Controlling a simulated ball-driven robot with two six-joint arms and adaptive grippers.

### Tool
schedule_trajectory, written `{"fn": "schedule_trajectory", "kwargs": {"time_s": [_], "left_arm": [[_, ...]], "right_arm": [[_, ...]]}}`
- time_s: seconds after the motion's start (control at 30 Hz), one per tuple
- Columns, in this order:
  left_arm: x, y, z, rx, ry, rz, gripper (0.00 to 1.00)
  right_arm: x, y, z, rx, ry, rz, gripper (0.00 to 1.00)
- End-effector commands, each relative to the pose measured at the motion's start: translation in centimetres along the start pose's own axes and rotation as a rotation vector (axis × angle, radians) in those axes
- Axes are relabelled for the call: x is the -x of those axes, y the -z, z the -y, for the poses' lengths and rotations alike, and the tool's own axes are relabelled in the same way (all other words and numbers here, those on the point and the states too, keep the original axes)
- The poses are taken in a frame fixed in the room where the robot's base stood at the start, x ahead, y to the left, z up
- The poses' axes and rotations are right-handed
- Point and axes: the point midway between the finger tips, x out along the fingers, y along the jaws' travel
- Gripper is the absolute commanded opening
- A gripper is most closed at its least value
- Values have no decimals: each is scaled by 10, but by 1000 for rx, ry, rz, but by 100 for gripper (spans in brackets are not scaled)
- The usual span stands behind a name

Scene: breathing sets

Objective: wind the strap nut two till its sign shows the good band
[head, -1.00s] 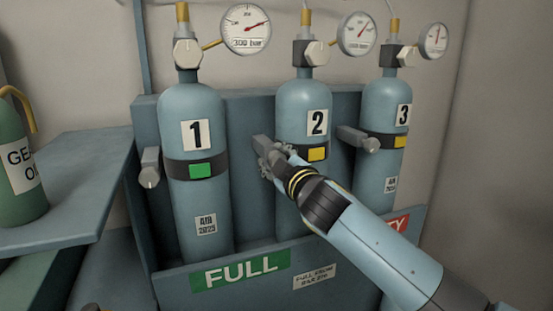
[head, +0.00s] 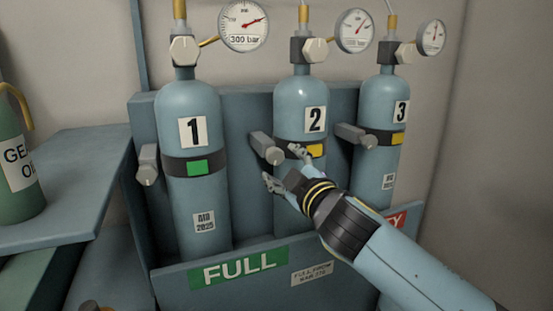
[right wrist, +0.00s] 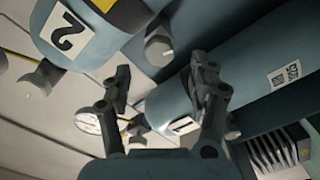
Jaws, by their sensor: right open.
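Strap nut two (head: 273,155) is a pale knob at the end of a grey bracket, left of cylinder 2 (head: 300,110). In the right wrist view the nut (right wrist: 158,50) shows just beyond the fingers. Its sign (head: 315,150) on the dark strap shows yellow. My right gripper (head: 284,167) is open and empty, just below and in front of the nut, apart from it. One finger overlaps the strap near the sign in the head view. In the right wrist view both fingers (right wrist: 163,78) are spread wide. My left gripper is in no view.
Cylinder 1 (head: 190,115) stands to the left with a green sign (head: 197,167) and its own nut (head: 148,174). Cylinder 3 (head: 385,95) stands to the right with a yellow sign (head: 397,138). A low rack front (head: 345,265) runs below. A shelf (head: 80,185) holds a green bottle (head: 22,190).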

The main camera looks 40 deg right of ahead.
Motion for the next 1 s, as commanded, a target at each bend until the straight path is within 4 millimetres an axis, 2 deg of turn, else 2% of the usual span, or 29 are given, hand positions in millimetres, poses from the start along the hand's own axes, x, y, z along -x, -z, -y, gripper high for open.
{"fn": "schedule_trajectory", "kwargs": {"time_s": [0.1,0.33,1.0], "left_arm": [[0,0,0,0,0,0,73],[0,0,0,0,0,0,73],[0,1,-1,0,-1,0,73]], "right_arm": [[27,-1,1,0,2,1,60],[55,0,0,-1,1,0,60],[58,0,0,-1,0,-1,60]]}}
